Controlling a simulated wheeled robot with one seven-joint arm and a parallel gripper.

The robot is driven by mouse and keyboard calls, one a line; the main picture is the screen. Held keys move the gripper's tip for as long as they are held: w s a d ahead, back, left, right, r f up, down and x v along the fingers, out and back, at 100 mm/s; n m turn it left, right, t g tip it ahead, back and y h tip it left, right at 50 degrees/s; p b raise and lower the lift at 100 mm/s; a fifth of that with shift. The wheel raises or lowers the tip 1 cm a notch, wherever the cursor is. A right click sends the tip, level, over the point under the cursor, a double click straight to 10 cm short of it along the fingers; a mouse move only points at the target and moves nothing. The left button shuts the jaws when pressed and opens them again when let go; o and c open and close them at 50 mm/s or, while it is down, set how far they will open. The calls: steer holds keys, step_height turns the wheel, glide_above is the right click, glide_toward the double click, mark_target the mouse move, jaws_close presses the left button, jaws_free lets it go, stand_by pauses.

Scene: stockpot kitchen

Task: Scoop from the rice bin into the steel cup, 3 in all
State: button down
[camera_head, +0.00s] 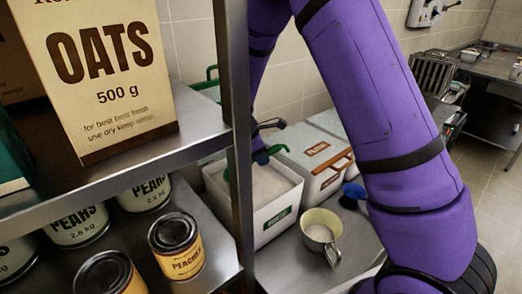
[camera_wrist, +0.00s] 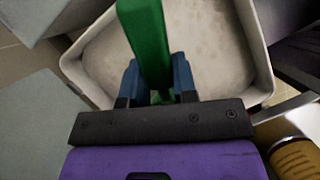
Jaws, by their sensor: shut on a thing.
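The open white bin (camera_head: 283,212) with a green label stands on the counter, filled with pale grains; its rim (camera_wrist: 262,45) also shows in the wrist view. My gripper (camera_head: 262,157) is at the bin's top, partly hidden by the shelf post. Its blue fingers (camera_wrist: 157,85) are shut on the green scoop handle (camera_wrist: 145,40). The scoop's bowl cannot be made out, so I cannot tell whether it holds rice. The cup (camera_head: 335,250), pale with a metal handle, stands upright right of the bin, with some whitish content inside.
A steel shelf post (camera_head: 237,130) stands close in front of the bin. The shelves hold an oats box (camera_head: 105,125), pears cans (camera_head: 78,226) and a peaches can (camera_head: 176,248). A lidded white bin (camera_head: 322,178) with an orange-brown label sits behind. The peaches-like can (camera_wrist: 295,158) is near my wrist.

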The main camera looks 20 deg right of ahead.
steer(key=shift+f, duration=2.65)
steer(key=shift+r, duration=0.15)
steer(key=shift+r, duration=7.2)
steer(key=shift+d+f+y, duration=0.45)
steer(key=shift+y, duration=0.15)
steer(key=shift+s+d+f+t+y, duration=0.15)
steer(key=shift+d+f+y, duration=0.15)
steer(key=shift+f+y, duration=0.45)
steer(key=shift+w+d+f+t+y, duration=0.2)
steer(key=shift+f+y, duration=0.35)
steer(key=shift+y, duration=0.4)
steer(key=shift+s+d, duration=0.1)
steer(key=shift+s, duration=0.1)
